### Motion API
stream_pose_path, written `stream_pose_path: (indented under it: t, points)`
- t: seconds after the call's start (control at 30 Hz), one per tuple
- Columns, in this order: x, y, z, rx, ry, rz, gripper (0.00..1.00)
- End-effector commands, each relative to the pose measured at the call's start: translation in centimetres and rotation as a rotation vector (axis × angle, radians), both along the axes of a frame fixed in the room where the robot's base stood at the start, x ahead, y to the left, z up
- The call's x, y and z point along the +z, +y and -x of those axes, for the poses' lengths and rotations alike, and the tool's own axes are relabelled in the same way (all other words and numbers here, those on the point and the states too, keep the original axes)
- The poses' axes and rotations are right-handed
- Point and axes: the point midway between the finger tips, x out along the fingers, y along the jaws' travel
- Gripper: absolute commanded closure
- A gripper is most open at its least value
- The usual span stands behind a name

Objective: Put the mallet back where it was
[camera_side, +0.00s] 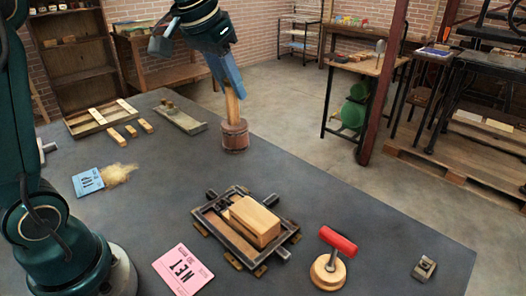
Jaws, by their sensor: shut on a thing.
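The mallet has a thick brown cylindrical wooden head (234,136) and a lighter wooden handle (232,103). It is upright, head down, near the far right edge of the dark table. My gripper (228,84) points down and is shut on the upper part of the handle. The head seems to be at the table surface; whether it touches or hangs just above I cannot tell. The top of the handle is hidden by the jaws.
A metal frame (285,241) with a wooden block (254,220) sits mid-table. Beside it are a red-handled round stamp (329,270), a pink card (183,270) and a small metal piece (424,268). A blue card (88,183), wooden tray (78,131) and metal plate (188,123) lie left.

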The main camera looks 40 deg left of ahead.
Motion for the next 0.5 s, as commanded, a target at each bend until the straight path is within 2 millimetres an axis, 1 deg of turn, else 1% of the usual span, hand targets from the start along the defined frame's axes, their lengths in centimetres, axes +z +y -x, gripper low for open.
stream_pose_path:
  t: [0.03,0.1,0.2,0.3,0.4,0.5]
  points:
    - [-0.1,2.0,-0.2,0.059,-0.001,0.000,1.00]
    - [-0.2,4.3,-0.2,0.125,0.001,0.001,1.00]
    - [-0.5,7.2,0.0,0.206,0.004,0.001,1.00]
    - [-0.7,9.5,0.5,0.273,0.008,0.003,1.00]
    - [-0.9,11.2,0.9,0.321,0.013,0.004,1.00]
    - [-1.1,12.3,1.3,0.355,0.018,0.007,1.00]
